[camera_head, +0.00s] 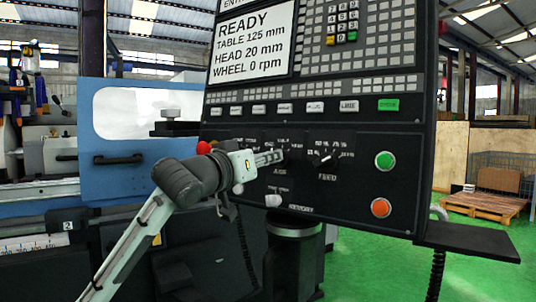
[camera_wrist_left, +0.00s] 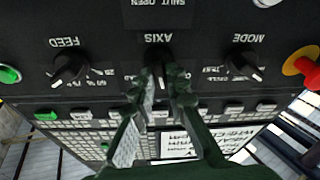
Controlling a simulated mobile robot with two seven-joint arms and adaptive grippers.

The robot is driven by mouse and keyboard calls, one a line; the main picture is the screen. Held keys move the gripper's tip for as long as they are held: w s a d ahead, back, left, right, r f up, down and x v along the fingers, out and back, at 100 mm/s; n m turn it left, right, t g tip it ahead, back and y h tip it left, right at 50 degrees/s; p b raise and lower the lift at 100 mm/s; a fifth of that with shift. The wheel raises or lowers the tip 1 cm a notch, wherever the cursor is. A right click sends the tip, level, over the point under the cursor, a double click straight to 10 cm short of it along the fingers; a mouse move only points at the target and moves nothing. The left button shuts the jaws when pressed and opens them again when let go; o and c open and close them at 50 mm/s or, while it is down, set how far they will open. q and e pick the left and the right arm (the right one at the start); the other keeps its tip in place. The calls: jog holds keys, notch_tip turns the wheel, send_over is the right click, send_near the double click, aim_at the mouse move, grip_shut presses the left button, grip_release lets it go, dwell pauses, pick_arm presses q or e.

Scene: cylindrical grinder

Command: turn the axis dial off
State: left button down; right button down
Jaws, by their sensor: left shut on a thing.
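The axis dial (camera_wrist_left: 160,68) sits on the black control panel (camera_head: 350,205), under an upside-down AXIS label in the left wrist view. My left gripper (camera_head: 276,157) reaches the panel from the left. In the left wrist view its fingertips (camera_wrist_left: 161,76) stand on both sides of the dial, shut on it. The fingers hide most of the dial, so I cannot tell its pointer's setting. In the head view the dial is largely hidden at the fingertips. My right gripper is not in view.
The feed dial (camera_head: 327,158) is right of my gripper; the mode dial (camera_wrist_left: 241,63) shows in the wrist view. A red knob (camera_head: 203,148) is close to my left wrist. Green (camera_head: 385,160) and orange (camera_head: 381,208) buttons sit farther right. The screen (camera_head: 252,42) reads READY, wheel 0 rpm.

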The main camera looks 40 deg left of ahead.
pick_arm(q)
jog(key=shift+d+n+y, duration=0.1)
jog(key=shift+n+y, duration=0.2)
jog(key=shift+n, duration=0.9)
jog(key=shift+n+g+y, duration=0.4)
jog(key=shift+n+y, duration=0.3)
jog(key=shift+n, duration=1.5)
jog(key=c, duration=1.5)
grip_release()
jog(key=shift+c, duration=0.2)
jog(key=s+d, duration=0.1)
jog(key=s, duration=0.6)
jog(key=shift+s, duration=0.25)
